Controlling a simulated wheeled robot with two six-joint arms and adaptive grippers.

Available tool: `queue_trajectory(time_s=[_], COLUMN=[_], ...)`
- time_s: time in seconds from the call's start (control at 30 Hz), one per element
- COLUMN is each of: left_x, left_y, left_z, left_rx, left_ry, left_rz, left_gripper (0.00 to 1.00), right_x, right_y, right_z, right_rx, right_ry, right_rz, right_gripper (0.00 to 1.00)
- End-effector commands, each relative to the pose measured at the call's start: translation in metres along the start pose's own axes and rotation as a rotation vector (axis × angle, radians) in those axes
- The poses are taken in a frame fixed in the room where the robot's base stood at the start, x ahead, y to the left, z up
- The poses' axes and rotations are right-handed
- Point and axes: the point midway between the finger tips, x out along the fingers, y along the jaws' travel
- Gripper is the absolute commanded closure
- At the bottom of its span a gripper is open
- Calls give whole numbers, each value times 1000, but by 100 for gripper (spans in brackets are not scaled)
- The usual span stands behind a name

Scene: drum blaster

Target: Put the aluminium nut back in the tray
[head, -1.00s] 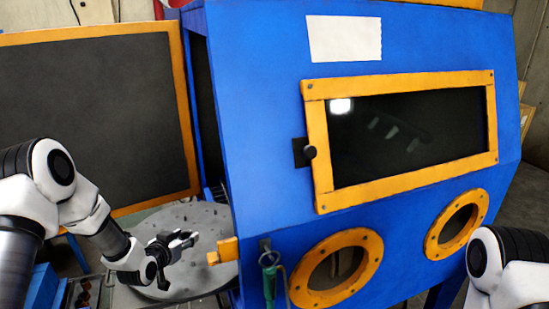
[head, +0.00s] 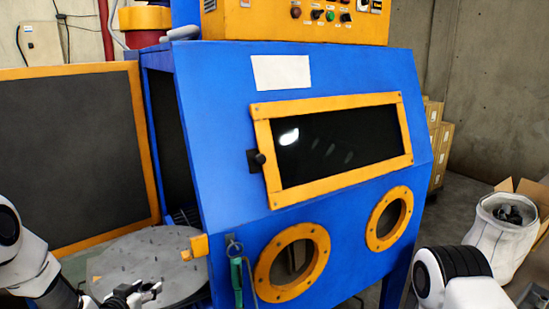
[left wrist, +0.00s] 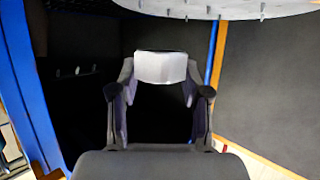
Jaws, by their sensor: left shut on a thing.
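My left gripper (head: 148,292) is low at the left of the head view, in front of the near part of the round grey turntable. In the left wrist view, the left gripper (left wrist: 160,85) is shut on a pale silver-grey block with angled faces, which looks like the aluminium nut (left wrist: 160,67). It sits between the two fingertips. In the head view the nut is too small to make out clearly. My right gripper is out of view; only part of my right arm shows at lower right. I cannot make out the tray in the current views.
The blue blasting cabinet (head: 225,130) fills the middle, its dark door (head: 70,150) open at left. The turntable (head: 125,250) stands by its opening. A yellow latch (head: 194,247) juts from the cabinet's side. A white sack (head: 500,240) and cardboard boxes (head: 440,150) stand at right.

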Motion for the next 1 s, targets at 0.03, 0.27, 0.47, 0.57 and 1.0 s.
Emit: queue_trajectory(time_s=[0.03, 0.27, 0.47, 0.57, 1.0], left_x=[3, 7, -1, -10, -54], left_y=[11, 71, 129, 152, 152], left_z=[4, 20, 43, 56, 77], left_rx=[10, 38, 48, 43, -43], left_ry=[-1, -3, -3, -3, -7], left_rz=[18, 88, 108, 95, -103], left_gripper=[88, 88, 88, 88, 88], right_x=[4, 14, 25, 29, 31], right_y=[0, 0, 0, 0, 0], right_z=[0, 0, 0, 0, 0], right_rx=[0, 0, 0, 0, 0], right_ry=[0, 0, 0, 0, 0], right_rz=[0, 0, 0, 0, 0], right_gripper=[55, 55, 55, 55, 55])
